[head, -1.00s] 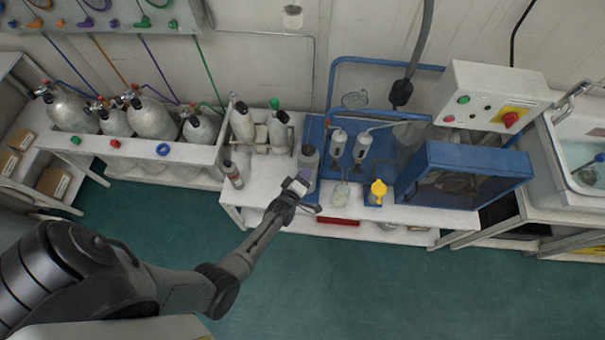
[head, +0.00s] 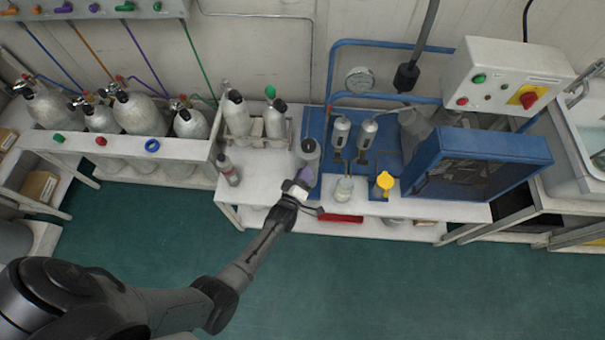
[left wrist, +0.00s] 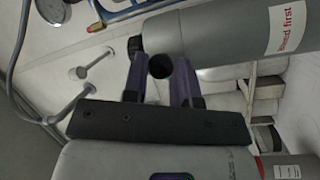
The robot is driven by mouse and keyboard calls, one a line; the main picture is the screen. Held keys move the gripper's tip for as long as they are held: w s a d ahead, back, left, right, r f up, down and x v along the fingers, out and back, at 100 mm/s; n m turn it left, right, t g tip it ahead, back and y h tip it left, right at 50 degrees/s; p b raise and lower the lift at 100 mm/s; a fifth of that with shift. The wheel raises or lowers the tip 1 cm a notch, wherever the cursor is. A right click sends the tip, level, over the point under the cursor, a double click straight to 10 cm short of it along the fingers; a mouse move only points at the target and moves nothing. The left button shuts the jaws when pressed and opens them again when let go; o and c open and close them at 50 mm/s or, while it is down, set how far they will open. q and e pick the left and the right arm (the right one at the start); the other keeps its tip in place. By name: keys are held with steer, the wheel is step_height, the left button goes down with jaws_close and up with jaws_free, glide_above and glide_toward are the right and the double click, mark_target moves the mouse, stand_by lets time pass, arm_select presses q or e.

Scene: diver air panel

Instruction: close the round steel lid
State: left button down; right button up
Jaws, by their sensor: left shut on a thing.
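My left gripper (head: 304,172) reaches the front edge of the white bench, at a grey upright cylinder (head: 309,152) with a dark round top. In the left wrist view its purple fingers (left wrist: 160,80) are closed around a small dark round piece (left wrist: 160,65). I cannot tell whether this piece belongs to the cylinder. A large grey cylinder with a red-lettered label (left wrist: 225,35) lies across the upper right of that view, close to the fingers. I cannot pick out a round steel lid with certainty. My right gripper is not in view.
A round gauge (head: 359,80) is behind the bench. A small jar (head: 344,188), a yellow-topped item (head: 384,184) and a blue framed unit (head: 475,165) stand right of the gripper. A small bottle (head: 228,170) stands left. The green floor in front is clear.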

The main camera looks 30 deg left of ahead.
arm_select(q)
steer(key=shift+s+f, duration=0.1)
steer(key=shift+f, duration=0.15)
steer(key=c, duration=0.9)
jaws_free()
steer(key=shift+r, duration=0.1)
steer(key=s+d+f+p, duration=0.1)
steer(key=s+d, duration=0.1)
steer(key=s, duration=1.1)
steer(key=shift+s, duration=0.2)
